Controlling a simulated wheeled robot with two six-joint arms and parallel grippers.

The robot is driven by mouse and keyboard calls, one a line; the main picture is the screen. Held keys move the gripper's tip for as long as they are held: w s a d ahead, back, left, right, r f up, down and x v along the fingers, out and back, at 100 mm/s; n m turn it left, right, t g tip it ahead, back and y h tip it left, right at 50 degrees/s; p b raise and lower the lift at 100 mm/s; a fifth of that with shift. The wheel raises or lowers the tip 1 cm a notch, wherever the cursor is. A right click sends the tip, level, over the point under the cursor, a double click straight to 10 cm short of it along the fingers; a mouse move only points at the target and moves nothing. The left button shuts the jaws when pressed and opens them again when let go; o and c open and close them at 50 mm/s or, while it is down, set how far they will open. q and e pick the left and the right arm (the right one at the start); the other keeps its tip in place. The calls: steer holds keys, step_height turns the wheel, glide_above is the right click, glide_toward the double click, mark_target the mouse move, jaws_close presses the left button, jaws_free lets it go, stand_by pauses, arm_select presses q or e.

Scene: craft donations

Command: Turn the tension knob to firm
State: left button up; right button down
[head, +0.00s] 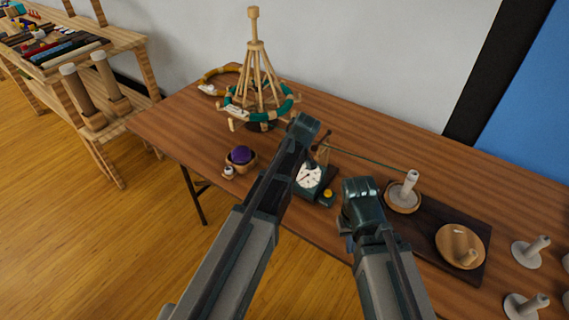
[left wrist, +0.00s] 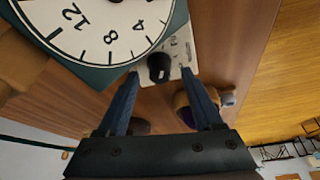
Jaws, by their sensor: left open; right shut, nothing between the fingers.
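The black tension knob (left wrist: 159,68) sits on a pale panel (left wrist: 176,58) beside a white dial (left wrist: 90,22) in the left wrist view. The panel's small markings are too blurred to read, and I cannot tell the knob's setting. My left gripper (left wrist: 160,73) is open, with one finger on each side of the knob as seen from the wrist; contact is not clear. In the head view the dial device (head: 309,178) stands near the table's front edge, and my left arm hides the knob and left fingers. My right gripper (head: 347,240) is shut and empty, right of the device.
A wooden swift with green yarn (head: 255,75) stands behind. A bowl with a purple ball (head: 240,156) is left of the device. A cone in a bowl (head: 405,193), a dark board (head: 425,215) and pale spindles (head: 530,250) are to the right. A thin green strand crosses behind.

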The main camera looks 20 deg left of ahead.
arm_select(q)
steer(key=p+v, duration=1.2)
steer(key=v, duration=0.1)
steer(key=shift+r, duration=0.15)
steer(key=shift+s+d, duration=0.1)
steer(key=s+a+f+m+g+h, duration=0.1)
steer(key=s+m+h, duration=0.1)
steer(key=s+m, duration=0.5)
steer(key=s+a+f+m+g+h, duration=0.15)
steer(key=s+m, duration=0.25)
steer(key=s, duration=0.4)
steer(key=s+d+r+m+y, duration=0.1)
steer(key=s+d+m, duration=0.3)
steer(key=d, duration=0.7)
steer(key=shift+s, duration=0.9)
